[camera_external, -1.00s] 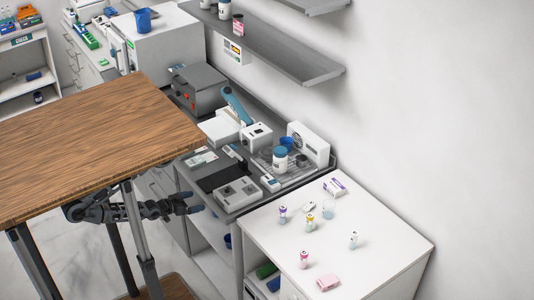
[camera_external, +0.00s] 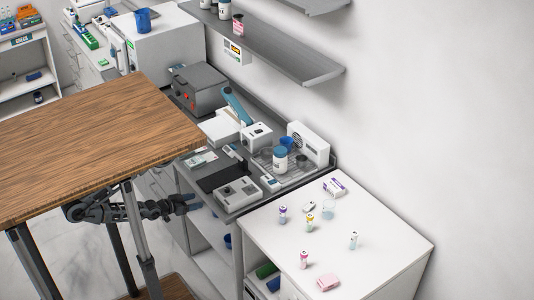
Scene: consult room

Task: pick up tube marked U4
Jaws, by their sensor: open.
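Several small tubes stand on the white counter at the lower right: one with a purple cap (camera_external: 283,214), one with a yellow cap (camera_external: 310,222), one with a red-pink cap (camera_external: 304,259) and one with a pale blue cap (camera_external: 353,240). Their markings are too small to read, so I cannot tell which is U4. My gripper (camera_external: 194,202) is open, beside the grey bench front and left of the white counter. It is well apart from the tubes. Part of my arm is hidden under the wooden table top.
A clear beaker (camera_external: 328,209), a small white box (camera_external: 335,187) and a pink block (camera_external: 327,282) share the white counter (camera_external: 390,250). The grey bench holds lab devices and a white-and-blue jar (camera_external: 280,159). The wooden table (camera_external: 90,145) overhangs my arm.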

